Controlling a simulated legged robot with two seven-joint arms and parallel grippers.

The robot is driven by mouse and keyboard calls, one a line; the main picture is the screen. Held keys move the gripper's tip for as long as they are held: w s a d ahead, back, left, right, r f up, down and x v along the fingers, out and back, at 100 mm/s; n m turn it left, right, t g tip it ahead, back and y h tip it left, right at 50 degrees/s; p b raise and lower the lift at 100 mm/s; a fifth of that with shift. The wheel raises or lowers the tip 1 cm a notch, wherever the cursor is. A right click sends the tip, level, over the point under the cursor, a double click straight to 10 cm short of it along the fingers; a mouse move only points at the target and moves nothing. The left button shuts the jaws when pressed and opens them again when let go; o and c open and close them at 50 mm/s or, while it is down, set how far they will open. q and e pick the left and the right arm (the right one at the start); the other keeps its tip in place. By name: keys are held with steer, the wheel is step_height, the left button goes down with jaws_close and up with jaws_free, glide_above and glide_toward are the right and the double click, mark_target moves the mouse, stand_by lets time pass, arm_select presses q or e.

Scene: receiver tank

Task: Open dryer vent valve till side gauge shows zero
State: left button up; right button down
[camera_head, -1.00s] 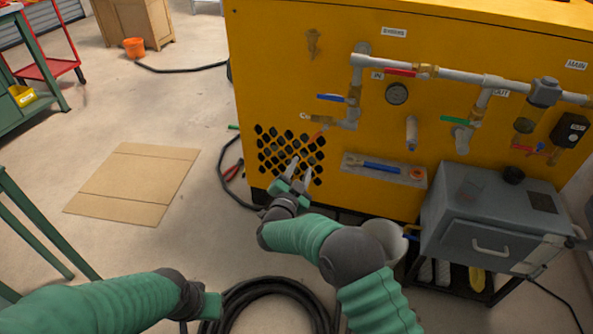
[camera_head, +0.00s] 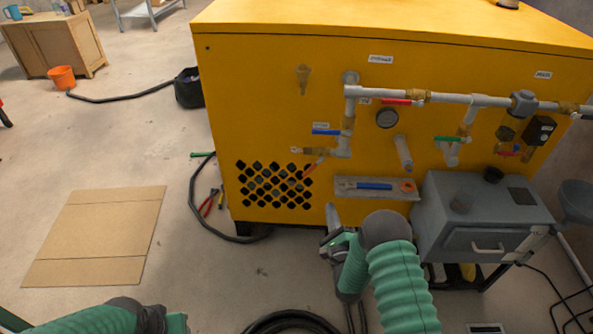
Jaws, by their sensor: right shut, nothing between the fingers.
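A round dark-faced gauge (camera_head: 387,118) sits on the yellow cabinet (camera_head: 270,100) below the white pipe (camera_head: 440,97); its needle is too small to read. Valve handles on the pipework are red (camera_head: 397,101), blue (camera_head: 326,132) and green (camera_head: 447,139). A small orange-red lever (camera_head: 315,163) hangs at the lower left of the piping. Labels are blurred, so I cannot tell which is the dryer vent valve. My right gripper (camera_head: 331,226) is shut and empty, below the valves and apart from them. My left arm shows at the bottom left; its fingertips are out of frame.
A ledge (camera_head: 345,193) on the cabinet holds a blue-handled tool (camera_head: 375,186). A grey box (camera_head: 480,215) on a stand is at the right. A black hose (camera_head: 290,322) coils on the floor.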

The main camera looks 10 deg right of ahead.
mark_target(313, 167)
steer(key=w+a+r+b, duration=0.2)
steer(key=w+b, duration=0.3)
steer(key=w, duration=0.5)
steer(key=shift+w+r, duration=0.25)
steer(key=shift+r, duration=0.6)
